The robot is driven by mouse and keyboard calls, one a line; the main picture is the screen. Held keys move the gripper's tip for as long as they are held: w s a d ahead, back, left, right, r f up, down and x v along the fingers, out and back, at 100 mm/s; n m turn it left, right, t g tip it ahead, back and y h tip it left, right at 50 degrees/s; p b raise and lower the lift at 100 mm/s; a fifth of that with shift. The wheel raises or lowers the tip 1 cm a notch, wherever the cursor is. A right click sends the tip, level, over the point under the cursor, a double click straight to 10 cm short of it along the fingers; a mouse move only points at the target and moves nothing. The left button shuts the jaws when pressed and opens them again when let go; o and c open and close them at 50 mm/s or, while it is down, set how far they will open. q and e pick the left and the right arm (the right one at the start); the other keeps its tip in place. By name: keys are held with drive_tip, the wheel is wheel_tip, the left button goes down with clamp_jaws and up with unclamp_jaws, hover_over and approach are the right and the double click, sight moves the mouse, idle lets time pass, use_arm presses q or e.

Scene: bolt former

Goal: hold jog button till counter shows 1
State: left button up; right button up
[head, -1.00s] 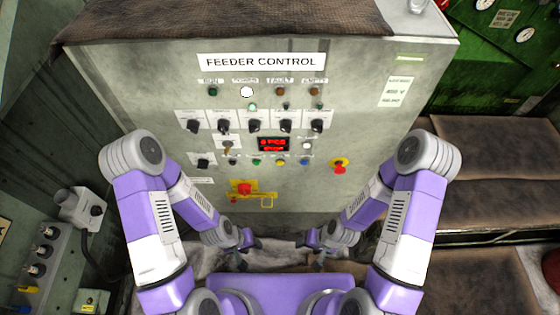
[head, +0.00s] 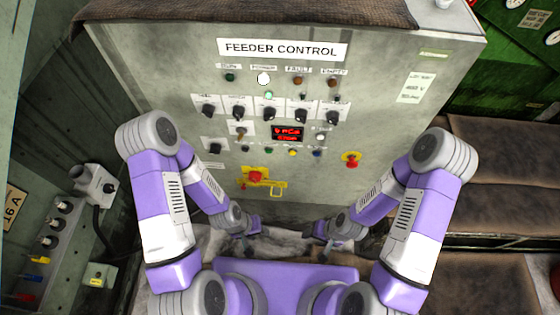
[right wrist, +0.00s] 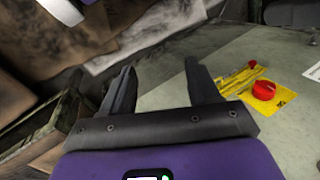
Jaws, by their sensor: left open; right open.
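The feeder control panel (head: 390,135) faces me in the head view. Its counter display (head: 287,133) shows red characters too small to read surely. Below it is a row of small buttons, among them a green one (head: 269,150), a yellow one (head: 292,153) and a blue one (head: 317,154). A white button (head: 320,137) is right of the display. I cannot tell which is the jog button; labels are unreadable. My left gripper (head: 250,244) and right gripper (head: 328,246) are low in front of the panel, away from the buttons. The right wrist view shows the right gripper (right wrist: 160,66) open and empty.
A red mushroom button (head: 351,160) and a red switch on a yellow plate (head: 256,177) protrude from the panel. Black selector knobs (head: 239,114) line up above the display. A brown cloth (head: 250,10) covers the cabinet top. A side box with connectors (head: 60,225) stands left.

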clamp_jaws()
idle(0.3)
idle(1.5)
